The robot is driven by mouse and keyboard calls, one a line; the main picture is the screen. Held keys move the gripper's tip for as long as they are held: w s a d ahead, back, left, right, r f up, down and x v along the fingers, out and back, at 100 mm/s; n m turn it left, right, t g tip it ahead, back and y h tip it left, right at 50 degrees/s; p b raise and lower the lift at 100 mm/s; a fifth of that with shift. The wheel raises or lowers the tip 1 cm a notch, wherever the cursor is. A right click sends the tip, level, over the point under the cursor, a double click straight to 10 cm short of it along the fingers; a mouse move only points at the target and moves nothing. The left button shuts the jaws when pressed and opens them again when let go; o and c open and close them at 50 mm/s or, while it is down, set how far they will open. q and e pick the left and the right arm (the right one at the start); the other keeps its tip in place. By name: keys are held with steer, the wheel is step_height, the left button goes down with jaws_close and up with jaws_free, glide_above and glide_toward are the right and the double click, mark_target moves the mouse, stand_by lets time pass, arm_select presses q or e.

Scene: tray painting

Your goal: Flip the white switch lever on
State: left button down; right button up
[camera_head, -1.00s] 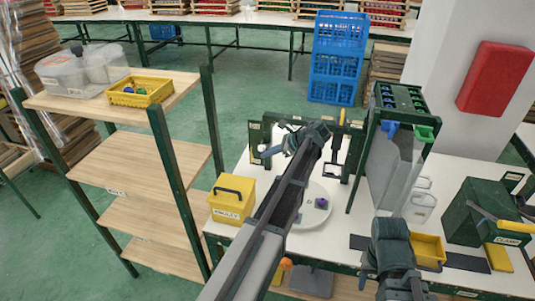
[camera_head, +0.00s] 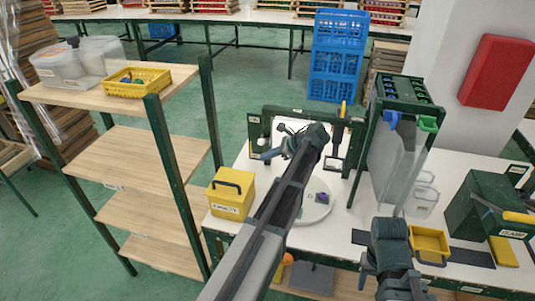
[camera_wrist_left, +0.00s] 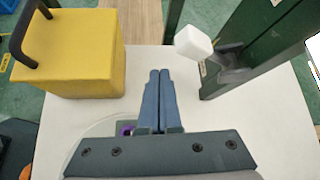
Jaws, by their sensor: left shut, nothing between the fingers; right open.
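The white switch lever (camera_wrist_left: 193,42) shows in the left wrist view as a white block on a dark arm, sticking out from a dark green post (camera_wrist_left: 255,45). In the head view its white tip (camera_head: 262,142) shows small at the left post of the green frame. My left gripper (camera_wrist_left: 160,75) is shut and empty, below and left of the lever, with a visible gap between them. In the head view the left gripper (camera_head: 268,153) is near that post. My right gripper (camera_head: 366,268) is open, low at the right, partly hidden by its own wrist.
A yellow box (camera_head: 232,193) with a dark handle stands left of my left arm; it also shows in the wrist view (camera_wrist_left: 75,60). A round white plate (camera_head: 318,212) with a purple piece lies right of the arm. A green rack (camera_head: 400,92) and a yellow bin (camera_head: 429,241) stand at right.

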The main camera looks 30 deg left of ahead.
arm_select(q)
steer(key=w+d+r+p, duration=0.4)
steer(key=d+r+p, duration=0.1)
steer(key=d, duration=0.2)
steer(key=shift+w+p, duration=0.25)
steer(key=shift+p, duration=0.15)
steer(key=s+d+f+n+h, duration=0.4)
steer(key=s+d+n, duration=0.1)
steer(key=s+d, duration=0.8)
steer(key=s+d+f+n+h, duration=0.4)
steer(key=s+d+n+h, duration=0.1)
steer(key=s+d, duration=0.8)
steer(key=s, duration=0.3)
steer(key=shift+s+d+t, duration=0.2)
steer(key=shift+s+t, duration=0.15)
steer(key=shift+t, duration=0.05)
